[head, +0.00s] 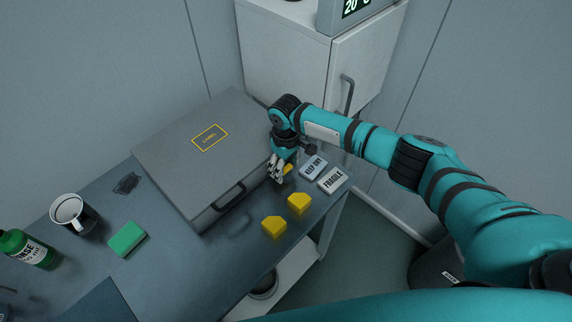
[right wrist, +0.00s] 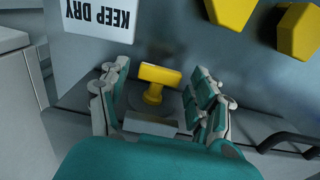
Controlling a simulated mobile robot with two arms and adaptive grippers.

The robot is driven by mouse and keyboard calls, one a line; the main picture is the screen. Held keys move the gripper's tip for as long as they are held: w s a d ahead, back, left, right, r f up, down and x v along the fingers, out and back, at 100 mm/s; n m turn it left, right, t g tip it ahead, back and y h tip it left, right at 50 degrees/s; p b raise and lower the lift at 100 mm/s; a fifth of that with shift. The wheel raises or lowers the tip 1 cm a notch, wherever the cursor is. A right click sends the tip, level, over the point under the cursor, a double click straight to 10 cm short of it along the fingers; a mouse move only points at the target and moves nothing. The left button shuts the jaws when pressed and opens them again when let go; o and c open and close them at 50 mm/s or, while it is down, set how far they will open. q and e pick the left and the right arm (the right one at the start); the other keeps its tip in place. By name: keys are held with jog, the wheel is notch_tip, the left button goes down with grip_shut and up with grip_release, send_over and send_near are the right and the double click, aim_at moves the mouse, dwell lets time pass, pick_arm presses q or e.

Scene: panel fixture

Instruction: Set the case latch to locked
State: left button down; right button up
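The grey case (head: 190,170) lies closed on the workbench, with a dark handle (head: 229,197) on its front side. A yellow T-shaped latch (right wrist: 160,76) on a short round post shows in the right wrist view. Only a small yellow part of it (head: 288,168) shows beside my fingers in the head view. My right gripper (head: 277,172) is at the case's right front corner. In the right wrist view its fingers (right wrist: 160,95) are spread on both sides of the latch, with gaps. I cannot read the latch's setting. My left gripper is out of view.
Yellow blocks (head: 299,203) (head: 273,227) lie in front of the case. KEEP DRY (head: 313,167) and FRAGILE (head: 332,180) plates lie right of the gripper. A mug (head: 70,212), green sponge (head: 127,239) and green bottle (head: 27,249) stand left. A white cabinet (head: 290,60) stands behind.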

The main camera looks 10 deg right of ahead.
jog(key=c, duration=0.9)
jog(key=shift+s+a+r+t+h+p, duration=0.2)
jog(key=shift+t+h+p, duration=0.2)
jog(key=shift+h+p, duration=0.55)
jog(key=shift+c, duration=0.2)
jog(key=shift+a+f+t+h+p, duration=0.15)
jog(key=shift+t+h+p, duration=0.3)
jog(key=shift+p, duration=0.3)
jog(key=shift+s+a+f+t+h, duration=0.1)
jog(key=shift+t+h, duration=0.25)
jog(key=shift+h, duration=0.05)
jog(key=shift+f+t+h, duration=0.15)
jog(key=shift+t+h, duration=0.55)
jog(key=shift+h, duration=0.4)
jog(key=o, duration=1.2)
jog(key=shift+c, duration=0.2)
